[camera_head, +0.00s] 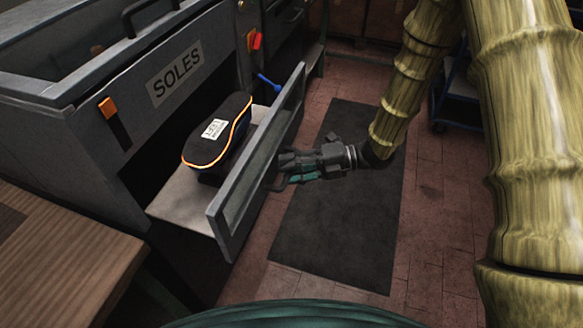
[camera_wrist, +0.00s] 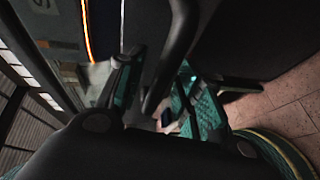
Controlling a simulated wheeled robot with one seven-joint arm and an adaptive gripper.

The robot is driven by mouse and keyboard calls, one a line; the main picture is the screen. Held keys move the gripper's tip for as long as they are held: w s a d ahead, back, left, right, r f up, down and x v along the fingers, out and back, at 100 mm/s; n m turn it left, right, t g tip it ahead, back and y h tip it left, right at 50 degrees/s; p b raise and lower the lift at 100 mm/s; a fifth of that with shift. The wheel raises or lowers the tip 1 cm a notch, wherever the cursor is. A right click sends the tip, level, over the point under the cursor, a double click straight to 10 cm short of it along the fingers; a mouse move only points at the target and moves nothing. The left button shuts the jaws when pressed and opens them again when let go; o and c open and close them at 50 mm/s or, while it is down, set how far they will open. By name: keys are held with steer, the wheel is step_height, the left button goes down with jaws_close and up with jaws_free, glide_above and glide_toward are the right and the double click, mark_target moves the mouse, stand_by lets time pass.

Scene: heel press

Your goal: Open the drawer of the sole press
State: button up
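The sole press (camera_head: 130,90) is a grey machine with a "SOLES" label on its front. Its drawer (camera_head: 180,205) stands pulled out, with its front panel (camera_head: 262,160) well clear of the body. A black sole with an orange edge (camera_head: 215,140) and a white tag sits in the drawer. My gripper (camera_head: 279,170) is at the outer face of the drawer front. In the wrist view, the dark curved drawer handle (camera_wrist: 178,50) runs between my two fingers (camera_wrist: 160,95), which stand apart with gaps beside the handle. The handle is mostly hidden in the head view.
A dark mat (camera_head: 335,225) lies on the red tiled floor, with free room to the right of the drawer. A wooden bench top (camera_head: 60,260) is at the lower left. A blue cart (camera_head: 458,95) stands at the upper right. A blue lever (camera_head: 268,82) sticks out behind the drawer.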

steer(key=d+r, duration=0.2)
steer(key=d, duration=1)
steer(key=shift+r, duration=0.15)
steer(key=shift+a, duration=0.1)
steer(key=s+f+m+t+h+p, duration=0.2)
steer(key=s+f+m+t+h, duration=0.15)
steer(key=f+m, duration=0.65)
steer(key=s+f+m+t+h+p, duration=0.25)
steer(key=f+m+h, duration=0.25)
steer(key=f+m, duration=0.45)
steer(key=s+d+f+m+g+h+p, duration=0.1)
steer(key=s+d+m+g+h, duration=0.1)
steer(key=s+m, duration=0.3)
steer(key=s+d+f+m+g+h, duration=0.2)
steer(key=s+m, duration=0.3)
steer(key=s, duration=0.6)
steer(key=s+d+f+m+g+h+p, duration=0.1)
steer(key=s+d+f+m+h, duration=0.1)
steer(key=s+m, duration=0.4)
steer(key=shift+s+d+g+h+p, duration=0.4)
steer(key=shift+s+d+h, duration=0.3)
steer(key=shift+s, duration=0.35)
